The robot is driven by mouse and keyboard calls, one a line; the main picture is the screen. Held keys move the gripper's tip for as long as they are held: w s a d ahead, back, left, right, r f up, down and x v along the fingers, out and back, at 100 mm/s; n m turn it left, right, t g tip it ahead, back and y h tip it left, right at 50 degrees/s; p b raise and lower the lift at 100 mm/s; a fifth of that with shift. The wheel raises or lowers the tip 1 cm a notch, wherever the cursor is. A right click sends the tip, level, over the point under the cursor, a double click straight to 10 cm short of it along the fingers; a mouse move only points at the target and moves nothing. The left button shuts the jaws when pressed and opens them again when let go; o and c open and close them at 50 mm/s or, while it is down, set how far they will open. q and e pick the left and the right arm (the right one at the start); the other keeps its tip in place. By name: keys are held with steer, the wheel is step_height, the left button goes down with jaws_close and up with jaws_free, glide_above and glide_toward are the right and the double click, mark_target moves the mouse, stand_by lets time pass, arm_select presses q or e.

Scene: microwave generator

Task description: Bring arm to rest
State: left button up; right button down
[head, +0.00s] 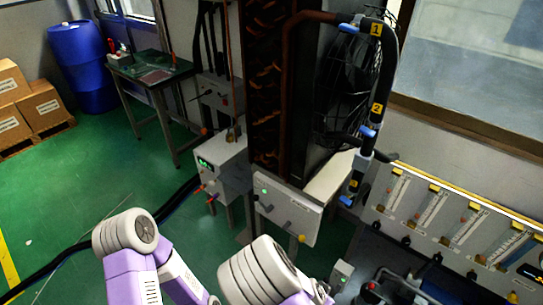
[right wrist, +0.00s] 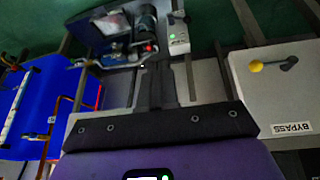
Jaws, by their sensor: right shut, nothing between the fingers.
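My right gripper (right wrist: 155,78) shows in the right wrist view, with its purple body and dark mounting bar at the bottom. Its two dark fingers lie together, shut, with nothing held between them. In the head view, my two purple and white arms come in at the bottom edge, bent at their rounded joints. Neither gripper shows in the head view; my left gripper is in no view.
A white valve box (head: 288,212) and a grey box with a green display (head: 222,165) stand ahead. A flowmeter panel (head: 450,225) is at right. A worktable (head: 152,72), blue barrel (head: 82,65) and cartons (head: 42,106) stand at left. Green floor (head: 120,170) is open at left.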

steer(key=s+a+f+n+g+y, duration=0.2)
steer(key=s+a+f+n+y, duration=0.2)
steer(key=a+f+n+y, duration=0.1)
steer(key=shift+s+a+f+n+g+y, duration=0.35)
steer(key=shift+f+n+y, duration=0.25)
steer(key=shift+f+y, duration=0.9)
steer(key=shift+d+r, duration=0.1)
